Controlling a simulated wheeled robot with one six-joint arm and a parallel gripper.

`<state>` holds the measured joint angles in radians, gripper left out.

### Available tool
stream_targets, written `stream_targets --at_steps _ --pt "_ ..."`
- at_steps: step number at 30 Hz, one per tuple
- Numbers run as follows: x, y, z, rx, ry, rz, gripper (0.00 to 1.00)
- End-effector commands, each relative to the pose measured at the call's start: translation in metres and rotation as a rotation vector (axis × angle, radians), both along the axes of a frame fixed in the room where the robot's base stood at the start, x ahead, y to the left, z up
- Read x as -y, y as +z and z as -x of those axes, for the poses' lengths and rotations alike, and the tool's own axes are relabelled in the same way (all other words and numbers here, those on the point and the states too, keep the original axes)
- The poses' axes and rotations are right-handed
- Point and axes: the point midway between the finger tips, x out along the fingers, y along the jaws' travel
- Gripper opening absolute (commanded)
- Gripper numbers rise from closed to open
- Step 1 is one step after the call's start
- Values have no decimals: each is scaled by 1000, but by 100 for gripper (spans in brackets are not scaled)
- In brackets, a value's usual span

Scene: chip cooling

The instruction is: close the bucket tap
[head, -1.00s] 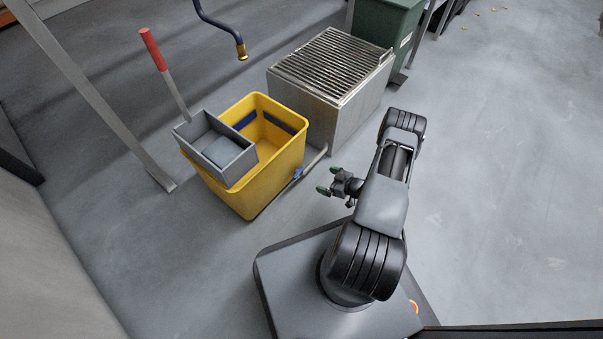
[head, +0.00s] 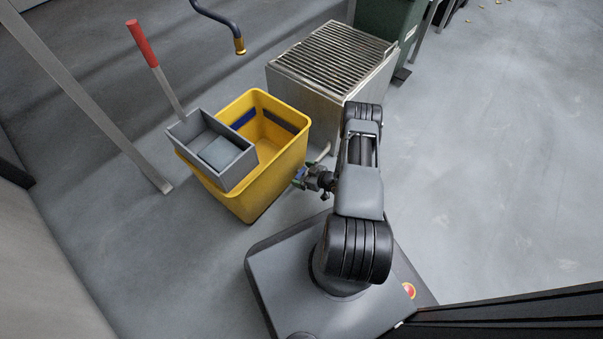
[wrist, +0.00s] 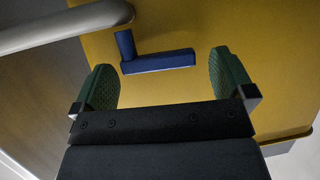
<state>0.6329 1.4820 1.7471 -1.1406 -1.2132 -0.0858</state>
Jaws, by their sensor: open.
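The yellow bucket (head: 262,185) stands on the floor left of my arm; its yellow wall (wrist: 180,92) fills much of the wrist view. The tap's blue handle (wrist: 160,63) is L-shaped, with a long arm lying across the picture and a short stub at its left end. A grey pipe (wrist: 62,24) runs at the upper left beside it. My gripper (wrist: 165,80) is open, with green pads on either side of the handle's long arm in the picture; I see no contact. In the head view my gripper (head: 301,178) is at the bucket's right side, largely covering the tap.
A grey wringer (head: 213,150) sits on the bucket's left part, with a red-handled tool (head: 142,45) in it. A metal box with a slatted top (head: 332,58) stands behind. A dark hose (head: 222,22) hangs above. Open floor (head: 490,170) lies right.

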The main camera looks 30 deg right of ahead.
Motion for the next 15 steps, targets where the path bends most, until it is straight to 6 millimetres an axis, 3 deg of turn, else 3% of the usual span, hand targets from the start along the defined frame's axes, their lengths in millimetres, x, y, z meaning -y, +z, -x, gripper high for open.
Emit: stream_targets --at_steps 8,15 --pt "2 0 0 0 -6 0 99" --pt "2 0 0 0 -4 1 76"
